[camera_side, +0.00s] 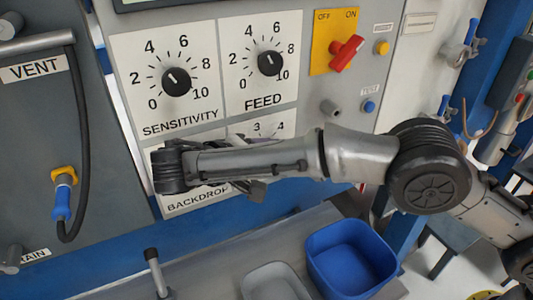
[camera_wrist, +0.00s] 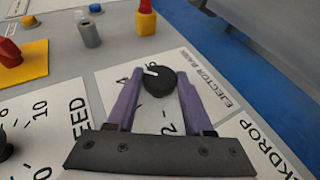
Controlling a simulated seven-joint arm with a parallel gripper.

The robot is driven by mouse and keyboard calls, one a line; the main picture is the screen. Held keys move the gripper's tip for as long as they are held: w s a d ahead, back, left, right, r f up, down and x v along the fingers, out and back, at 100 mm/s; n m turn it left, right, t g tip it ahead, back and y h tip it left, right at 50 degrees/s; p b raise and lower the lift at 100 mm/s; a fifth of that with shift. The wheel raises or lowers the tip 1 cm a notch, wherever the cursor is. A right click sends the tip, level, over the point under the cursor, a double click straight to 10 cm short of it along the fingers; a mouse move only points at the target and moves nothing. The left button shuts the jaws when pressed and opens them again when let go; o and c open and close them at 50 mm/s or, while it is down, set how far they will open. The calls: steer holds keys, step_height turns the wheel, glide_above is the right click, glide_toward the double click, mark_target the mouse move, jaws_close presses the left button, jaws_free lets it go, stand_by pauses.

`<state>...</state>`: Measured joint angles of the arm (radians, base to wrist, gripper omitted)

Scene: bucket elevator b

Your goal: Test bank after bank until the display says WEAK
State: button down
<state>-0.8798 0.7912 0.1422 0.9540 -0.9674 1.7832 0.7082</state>
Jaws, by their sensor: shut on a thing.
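The black EJECTOR BANK knob (camera_wrist: 159,82) sits on a white numbered plate (camera_wrist: 205,85) in the wrist view, its white pointer aimed up and left. My gripper (camera_wrist: 157,88) has its two purple fingers on either side of the knob and is shut on it. The number at the pointer is hard to read. In the side view my arm hides the knob and most of its plate, with 3 and 4 showing above. A blue button (camera_side: 369,106) under a TEST label is right of the plate. Only the lower edge of the display (camera_side: 150,4) shows, with no readable text.
The SENSITIVITY knob (camera_side: 176,82) and FEED knob (camera_side: 270,63) are above my arm. A red OFF/ON switch (camera_side: 345,52), a yellow button (camera_side: 382,48) and a grey stub (camera_side: 330,107) stick out nearby. A blue bin (camera_side: 351,245) and grey tray (camera_side: 272,281) are below.

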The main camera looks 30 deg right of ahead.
steer(key=shift+c, duration=1.6)
jaws_free()
steer(key=shift+a, duration=0.1)
steer(key=v, duration=0.7)
steer(key=shift+r, duration=0.2)
